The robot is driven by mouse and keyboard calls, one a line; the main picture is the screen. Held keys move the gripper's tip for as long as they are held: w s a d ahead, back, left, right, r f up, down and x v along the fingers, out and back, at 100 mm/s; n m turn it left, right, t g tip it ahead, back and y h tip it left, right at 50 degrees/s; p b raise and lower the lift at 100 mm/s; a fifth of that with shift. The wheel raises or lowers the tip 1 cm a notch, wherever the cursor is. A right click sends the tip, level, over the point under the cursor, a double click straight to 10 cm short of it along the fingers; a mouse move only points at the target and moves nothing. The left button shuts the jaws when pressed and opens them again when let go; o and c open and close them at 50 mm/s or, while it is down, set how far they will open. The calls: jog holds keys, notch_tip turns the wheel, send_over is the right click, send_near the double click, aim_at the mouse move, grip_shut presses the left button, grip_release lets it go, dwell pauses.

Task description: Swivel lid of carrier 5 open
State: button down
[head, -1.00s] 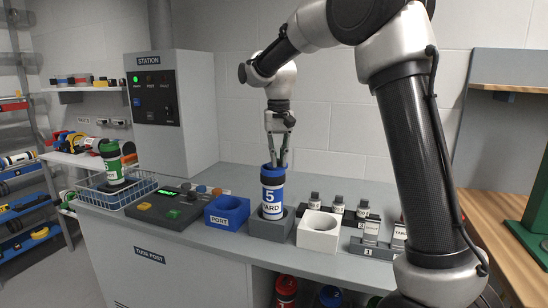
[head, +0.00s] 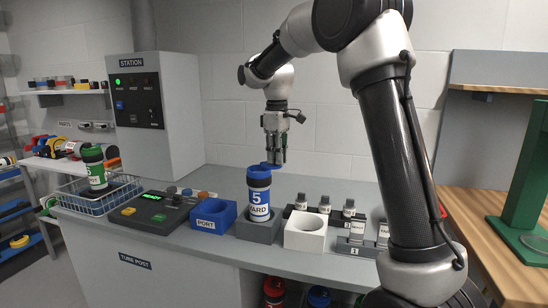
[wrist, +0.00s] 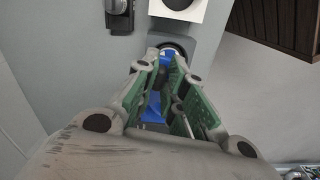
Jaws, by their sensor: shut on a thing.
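Carrier 5 (head: 259,197), a tube with a white "5" and "YARD" label and blue ends, stands upright in a dark grey holder (head: 246,230). My gripper (head: 274,160) points down just above and behind its blue top, shut on the blue lid (head: 270,164).
A blue PORT block (head: 214,218) stands left of the holder and a white block (head: 305,233) right of it. Several small grey-capped items stand behind the white block. A control panel (head: 150,212) and a wire basket (head: 82,200) with a green tube (head: 95,172) are further left.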

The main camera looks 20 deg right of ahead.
jog(key=w+n, duration=0.1)
jog(key=n, duration=0.1)
jog(key=w+d+n, duration=0.1)
jog(key=n, duration=0.2)
jog(key=shift+w+d+n, duration=0.1)
jog(key=shift+d+n, duration=0.1)
jog(key=shift+n, duration=0.1)
jog(key=shift+w+d+n, duration=0.1)
jog(key=shift+w+n, duration=0.4)
jog(key=shift+n, duration=0.65)
jog(key=shift+w+n, duration=0.5)
jog(key=shift+n, duration=0.65)
jog(key=shift+w, duration=0.1)
jog(key=c, duration=1.5)
grip_release()
notch_tip(320, 180, up, 12)
